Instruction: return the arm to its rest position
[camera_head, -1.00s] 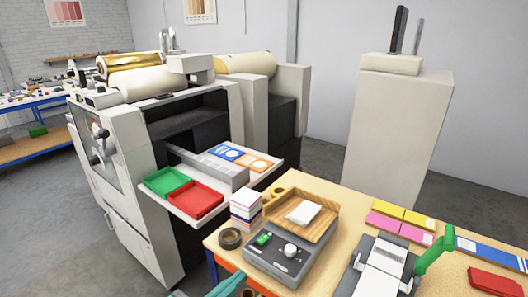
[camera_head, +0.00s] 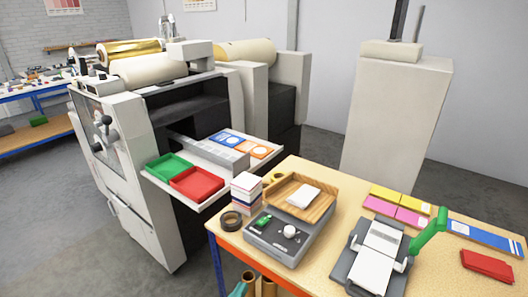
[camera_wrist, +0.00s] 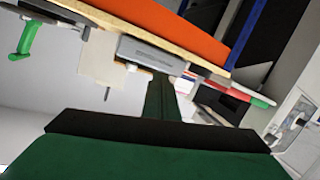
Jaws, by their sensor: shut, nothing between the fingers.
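My gripper (camera_wrist: 162,98) shows in the wrist view as dark green fingers, closed together and empty, rising from a black bar and a green body. In that view it points toward the work table's edge, with nothing touching it that I can see. The rest of the arm is out of that picture.
The table holds a grey device with a wooden tray (camera_head: 323,208), a green-handled press (camera_head: 378,262), a card stack (camera_head: 246,192) and a tape roll (camera_head: 231,221). A machine (camera_head: 135,195) with red and green trays stands left. Floor is open at lower left.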

